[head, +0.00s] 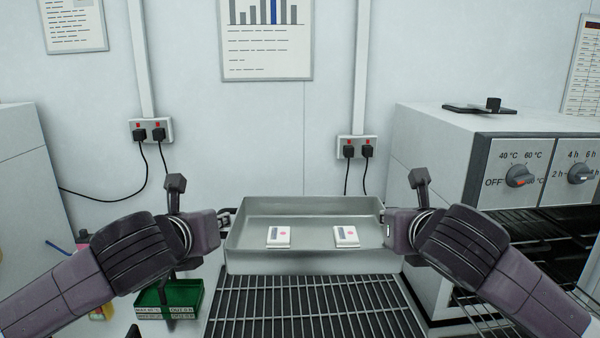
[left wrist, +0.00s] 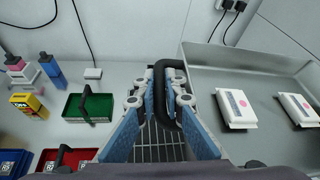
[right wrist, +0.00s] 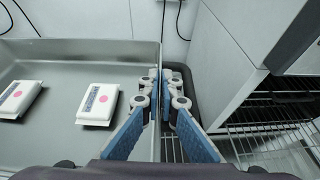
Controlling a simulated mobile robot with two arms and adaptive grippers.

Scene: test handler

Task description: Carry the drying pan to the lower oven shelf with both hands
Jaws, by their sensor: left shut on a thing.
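The drying pan (head: 312,263) is a shallow grey metal tray, level in front of me between my arms. Two white packets (head: 278,237) (head: 345,237) with pink dots lie apart in it. My left gripper (left wrist: 164,82) is shut on the black handle (left wrist: 172,64) at the pan's left end. My right gripper (right wrist: 161,82) is at the pan's right end, its fingers close together by the rim; a dark part beside them is partly hidden, and its hold is unclear. The oven (head: 435,150) stands at the right, its dark wire shelves (head: 570,240) below the dial panel.
A slatted metal rack (head: 310,310) lies in front of the pan. A green tray (head: 168,299) and small colored items (left wrist: 28,105) are at the left. Plugged wall sockets (head: 357,148) with hanging cables are behind. The oven's side wall is close to my right gripper.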

